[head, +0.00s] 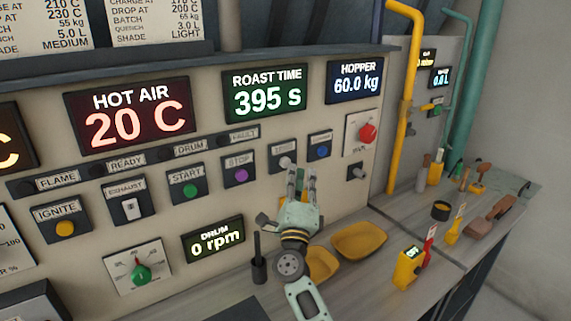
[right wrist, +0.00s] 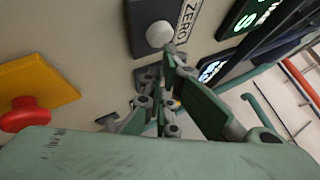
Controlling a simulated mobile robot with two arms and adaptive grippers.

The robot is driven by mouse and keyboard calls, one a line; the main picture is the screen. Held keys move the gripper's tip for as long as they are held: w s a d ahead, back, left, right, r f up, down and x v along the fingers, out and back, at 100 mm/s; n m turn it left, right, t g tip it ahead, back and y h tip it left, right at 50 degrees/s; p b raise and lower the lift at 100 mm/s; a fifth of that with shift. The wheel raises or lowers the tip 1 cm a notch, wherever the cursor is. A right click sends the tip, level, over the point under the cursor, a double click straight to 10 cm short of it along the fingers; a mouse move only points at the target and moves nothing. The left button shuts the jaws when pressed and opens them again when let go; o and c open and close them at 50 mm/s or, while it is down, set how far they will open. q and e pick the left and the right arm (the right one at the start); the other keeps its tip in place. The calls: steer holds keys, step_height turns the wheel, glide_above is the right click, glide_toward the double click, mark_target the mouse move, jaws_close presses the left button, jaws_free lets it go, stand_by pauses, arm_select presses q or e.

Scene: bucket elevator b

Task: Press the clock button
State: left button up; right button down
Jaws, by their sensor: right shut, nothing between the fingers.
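A round white button (head: 286,162) sits on a dark plate on the panel, below the green ROAST TIME display (head: 264,90), which reads 395 s. In the right wrist view the white button (right wrist: 160,34) shows beside a label reading ZERO. My right gripper (head: 301,170) is shut and empty, fingers pointing at the panel, its tips just below and right of the button in the head view. I cannot tell whether they touch it. No button is labelled clock legibly. My left gripper is not in view.
A blue button (head: 322,152) is just right of the white one, and a purple STOP button (head: 241,175) is left. A red knob button (head: 367,133) on a pale plate is further right. Yellow scoops (head: 358,240) and a dark upright tool (head: 258,262) occupy the counter below.

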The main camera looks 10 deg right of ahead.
steer(key=shift+w+a+b, duration=0.15)
steer(key=shift+w+b, duration=0.2)
steer(key=shift+w, duration=0.1)
stand_by(0.7)
steer(key=shift+s, duration=0.1)
steer(key=shift+s+d+p, duration=0.35)
steer(key=shift+s+p, duration=0.25)
steer(key=shift+s, duration=0.2)
steer(key=s+p, duration=0.1)
steer(key=s, duration=0.1)
steer(key=s+d+p, duration=0.1)
steer(key=s+d, duration=0.1)
steer(key=s, duration=0.1)
steer(key=shift+s+p, duration=0.3)
steer(key=shift+p, duration=0.1)
stand_by(0.5)
